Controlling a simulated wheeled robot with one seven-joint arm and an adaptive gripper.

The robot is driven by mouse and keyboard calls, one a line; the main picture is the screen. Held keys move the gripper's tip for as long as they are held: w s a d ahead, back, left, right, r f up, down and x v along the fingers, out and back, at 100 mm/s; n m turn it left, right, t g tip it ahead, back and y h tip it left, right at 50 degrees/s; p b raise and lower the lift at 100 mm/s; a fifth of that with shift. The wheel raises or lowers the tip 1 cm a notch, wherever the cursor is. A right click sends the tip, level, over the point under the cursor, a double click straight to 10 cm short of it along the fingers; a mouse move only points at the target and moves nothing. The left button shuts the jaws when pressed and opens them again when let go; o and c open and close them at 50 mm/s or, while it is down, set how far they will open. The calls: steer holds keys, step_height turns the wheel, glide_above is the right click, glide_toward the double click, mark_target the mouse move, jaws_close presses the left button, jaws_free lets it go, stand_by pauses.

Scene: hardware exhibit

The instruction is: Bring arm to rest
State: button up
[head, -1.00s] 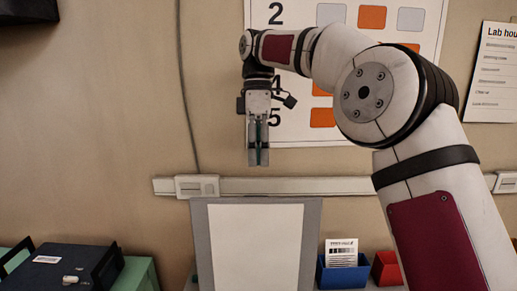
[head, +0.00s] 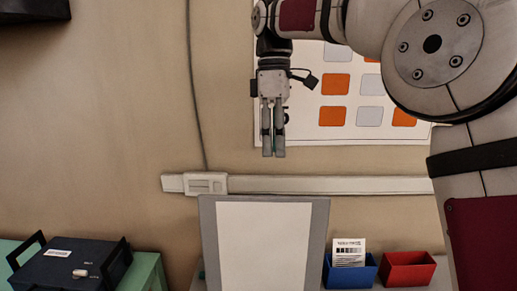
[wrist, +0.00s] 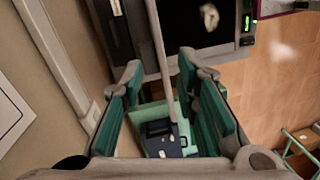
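My gripper (head: 273,150) hangs fingers down in front of the wall chart (head: 345,135), above the grey-framed white board (head: 264,245). Its two fingers are narrow and close together from this side. In the wrist view my gripper (wrist: 160,66) shows its green-padded fingers spread apart with a clear gap. I see nothing gripped between them. My arm reaches in from the right and bends at the elbow near the top right.
A dark blue case (head: 75,267) with black handles sits on a green surface at lower left. A blue bin (head: 349,272) with a card and a red bin (head: 407,270) stand right of the board. A pale rail (head: 330,185) runs along the wall.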

steer(key=s+d+f+m+t, duration=0.1)
steer(key=s+d+m+t, duration=0.1)
steer(key=s+d+m, duration=0.45)
steer(key=s+d+m+t, duration=0.2)
steer(key=s+d, duration=0.2)
steer(key=s, duration=0.5)
steer(key=s+d+f+m+t, duration=0.1)
steer(key=s+d+f+m, duration=0.1)
steer(key=s+f, duration=0.3)
steer(key=s+d+f+m+t, duration=0.1)
steer(key=s+d+f+m, duration=0.2)
steer(key=s+f+m, duration=0.2)
steer(key=shift+s+t, duration=0.3)
steer(key=shift+s, duration=0.75)
steer(key=shift+c, duration=0.5)
